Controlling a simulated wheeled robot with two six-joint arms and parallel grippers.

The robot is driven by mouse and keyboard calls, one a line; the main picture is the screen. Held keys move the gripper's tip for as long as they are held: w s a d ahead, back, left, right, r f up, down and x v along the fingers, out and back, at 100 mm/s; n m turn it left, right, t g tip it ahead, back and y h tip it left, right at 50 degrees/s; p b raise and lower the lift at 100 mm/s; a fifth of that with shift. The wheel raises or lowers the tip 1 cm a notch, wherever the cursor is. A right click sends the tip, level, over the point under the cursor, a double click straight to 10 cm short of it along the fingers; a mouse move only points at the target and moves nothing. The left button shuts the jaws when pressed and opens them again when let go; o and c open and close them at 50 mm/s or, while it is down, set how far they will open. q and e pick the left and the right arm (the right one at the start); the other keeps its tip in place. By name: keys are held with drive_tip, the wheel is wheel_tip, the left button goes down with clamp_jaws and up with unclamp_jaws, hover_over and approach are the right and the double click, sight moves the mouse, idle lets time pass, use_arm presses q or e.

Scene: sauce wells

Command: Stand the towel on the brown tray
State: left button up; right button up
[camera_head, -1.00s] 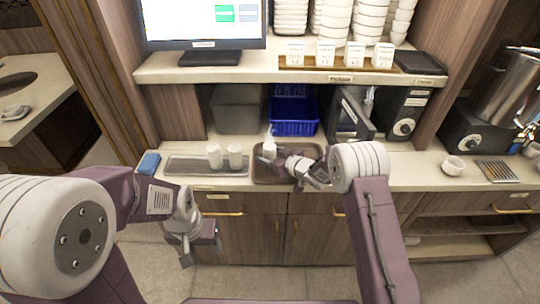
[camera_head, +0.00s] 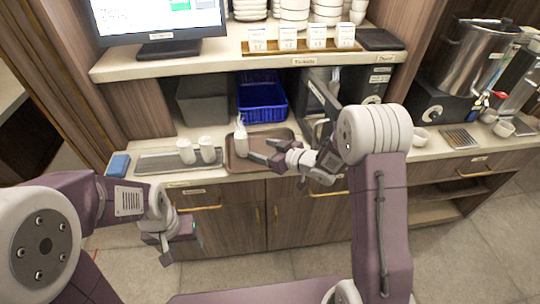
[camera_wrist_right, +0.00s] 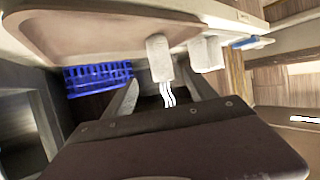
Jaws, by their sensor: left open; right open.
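A white rolled towel (camera_head: 241,144) stands upright on the brown tray (camera_head: 283,134), near the tray's left side, with thin white wisps at its top. In the right wrist view the towel (camera_wrist_right: 159,58) appears upside down, beyond and between the fingers, with the brown tray (camera_wrist_right: 100,30) above. My right gripper (camera_head: 262,152) is open and empty, its fingertips just right of the towel and seemingly apart from it. My left gripper (camera_head: 176,250) is open and empty, low in front of the counter.
Two more white rolls (camera_head: 186,151) stand on a grey tray (camera_head: 155,163) to the left, beside a blue folded cloth (camera_head: 119,165). A blue basket (camera_head: 262,98) is behind the brown tray. A shelf (camera_head: 225,62) with a monitor, bowls and cards overhangs the counter.

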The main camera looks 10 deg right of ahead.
drive_tip(key=shift+d+h, duration=0.3)
drive_tip(key=shift+d, duration=0.05)
drive_tip(key=s+d+f+m+g+h, duration=0.2)
drive_tip(key=s+d+m+h, duration=0.2)
drive_tip(key=d+h, duration=0.3)
drive_tip(key=s+d+f+m+g, duration=0.1)
drive_tip(key=s+d+m+g, duration=0.1)
drive_tip(key=s, duration=0.9)
drive_tip(key=s+d+f+m+g, duration=0.1)
drive_tip(key=s+g, duration=0.4)
drive_tip(key=s, duration=0.6)
drive_tip(key=shift+s+d+m+h, duration=0.3)
drive_tip(key=shift+d+m+h, duration=0.1)
drive_tip(key=shift+d+m, duration=0.1)
